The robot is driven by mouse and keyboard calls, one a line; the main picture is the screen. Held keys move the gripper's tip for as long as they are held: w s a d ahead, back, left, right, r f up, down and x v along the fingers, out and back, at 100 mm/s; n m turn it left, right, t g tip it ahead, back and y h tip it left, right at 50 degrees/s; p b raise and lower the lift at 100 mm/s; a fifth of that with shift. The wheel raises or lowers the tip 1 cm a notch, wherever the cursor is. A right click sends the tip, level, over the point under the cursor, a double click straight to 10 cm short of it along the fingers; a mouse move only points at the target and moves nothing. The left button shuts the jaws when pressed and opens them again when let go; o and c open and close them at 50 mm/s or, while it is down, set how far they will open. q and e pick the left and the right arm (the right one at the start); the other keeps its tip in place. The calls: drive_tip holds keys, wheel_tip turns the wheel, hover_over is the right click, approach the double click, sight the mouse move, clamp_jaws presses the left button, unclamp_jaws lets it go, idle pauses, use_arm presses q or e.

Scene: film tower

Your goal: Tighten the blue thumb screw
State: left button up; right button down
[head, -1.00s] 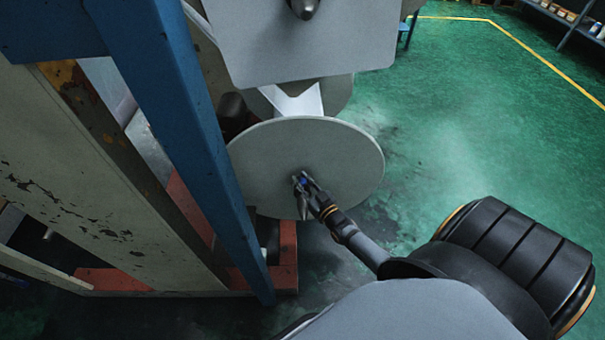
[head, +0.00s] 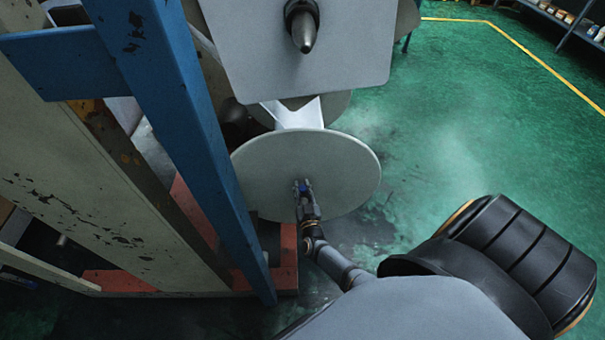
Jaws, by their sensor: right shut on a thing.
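The blue thumb screw (head: 303,187) shows as a small blue spot at the middle of the round grey disc (head: 345,165). My right gripper (head: 303,185) is at the disc's centre, with its fingers on both sides of the screw and shut on it. The fingers hide part of the screw. My right arm reaches up to it from the lower right. My left gripper is not in view.
A blue upright post (head: 195,140) and a worn cream machine frame (head: 100,205) stand close on the left. A grey plate with a dark pointed spindle (head: 303,30) is above the disc. Green floor (head: 470,130) is open on the right.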

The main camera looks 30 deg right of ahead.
drive_tip(key=shift+s+f, duration=0.1)
drive_tip(key=c, duration=1.4)
unclamp_jaws()
drive_tip(key=v, duration=1.2)
